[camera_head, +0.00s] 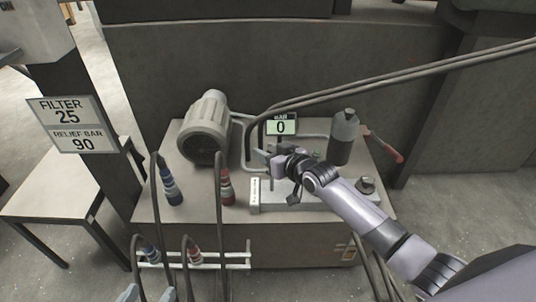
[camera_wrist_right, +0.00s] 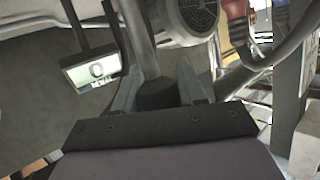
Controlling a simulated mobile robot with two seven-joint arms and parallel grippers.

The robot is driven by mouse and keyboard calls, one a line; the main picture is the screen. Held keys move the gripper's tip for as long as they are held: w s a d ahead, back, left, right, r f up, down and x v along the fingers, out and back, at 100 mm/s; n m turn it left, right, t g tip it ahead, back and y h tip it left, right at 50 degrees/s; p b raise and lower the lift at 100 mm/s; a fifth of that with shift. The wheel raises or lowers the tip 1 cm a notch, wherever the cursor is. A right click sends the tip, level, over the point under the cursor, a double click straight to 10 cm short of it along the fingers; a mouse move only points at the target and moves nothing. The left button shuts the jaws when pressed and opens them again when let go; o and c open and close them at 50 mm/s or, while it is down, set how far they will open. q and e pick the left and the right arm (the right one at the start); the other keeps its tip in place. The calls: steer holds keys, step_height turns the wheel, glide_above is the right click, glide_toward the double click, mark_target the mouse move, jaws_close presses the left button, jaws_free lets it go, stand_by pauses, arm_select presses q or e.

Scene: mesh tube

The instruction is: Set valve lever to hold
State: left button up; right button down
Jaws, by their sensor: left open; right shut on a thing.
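My right gripper (camera_head: 268,157) reaches in from the right over the grey valve block (camera_head: 300,196) on the power unit. In the right wrist view, the right gripper (camera_wrist_right: 158,88) has its fingers closed around a dark grey upright piece (camera_wrist_right: 140,40), which looks like the valve lever. In the head view the gripper mostly hides this lever, and its set position cannot be read. A white label (camera_head: 255,190) is on the block's left end.
A display (camera_head: 281,126) reads 0 bar. Hoses with blue (camera_head: 170,185) and red (camera_head: 226,187) couplings hang in front. A sign (camera_head: 73,125) reads filter 25, relief bar 90.

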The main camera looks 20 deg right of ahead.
steer(key=shift+d+f, duration=0.1)
steer(key=shift+f, duration=0.05)
steer(key=c, duration=0.7)
jaws_free()
steer(key=shift+s+d+r+p, duration=0.1)
steer(key=shift+s+r+p, duration=0.1)
steer(key=shift+s+p, duration=0.1)
arm_select(q)
steer(key=shift+s+a+f+g+y+p, duration=0.15)
steer(key=shift+s+a+f+y+p, duration=0.1)
steer(key=shift+a+p, duration=0.35)
steer(key=shift+s+a+f+g+y+p, duration=0.2)
steer(key=shift+a+p, duration=0.2)
steer(key=shift+p, duration=0.25)
arm_select(e)
steer(key=shift+v, duration=3.2)
